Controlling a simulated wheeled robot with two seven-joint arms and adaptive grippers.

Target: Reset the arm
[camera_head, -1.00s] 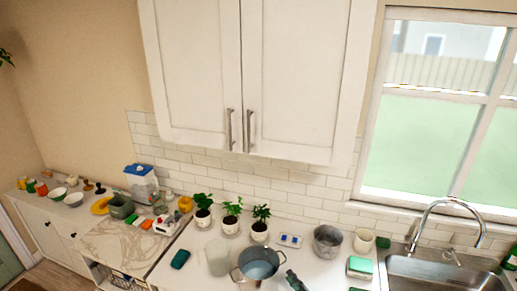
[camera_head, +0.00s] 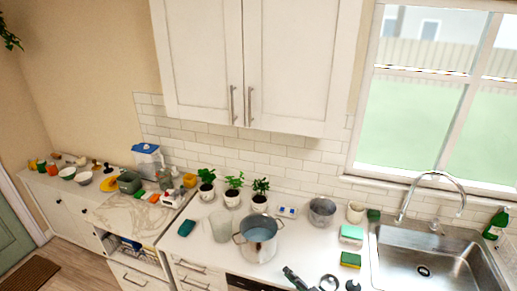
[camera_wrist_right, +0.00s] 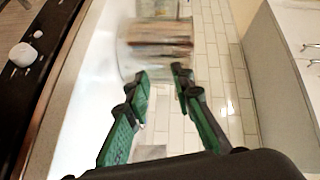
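My right gripper (camera_wrist_right: 160,73) shows in the right wrist view with its two dark green fingers apart and nothing between their tips. A blurred brown-and-clear object (camera_wrist_right: 158,42) lies beyond the fingertips; I cannot tell what it is. In the head view, a dark part of the right gripper (camera_head: 292,274) shows at the bottom edge, in front of the counter and below the large pot; the rest is cut off. My left gripper is in neither current view.
The counter holds a large metal pot (camera_head: 258,246), a smaller pot (camera_head: 321,212), potted plants (camera_head: 233,191) and sponges (camera_head: 350,260). The sink (camera_head: 425,262) is at right, a marble-topped cabinet (camera_head: 130,216) at left. Wall cabinets (camera_head: 250,65) hang above.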

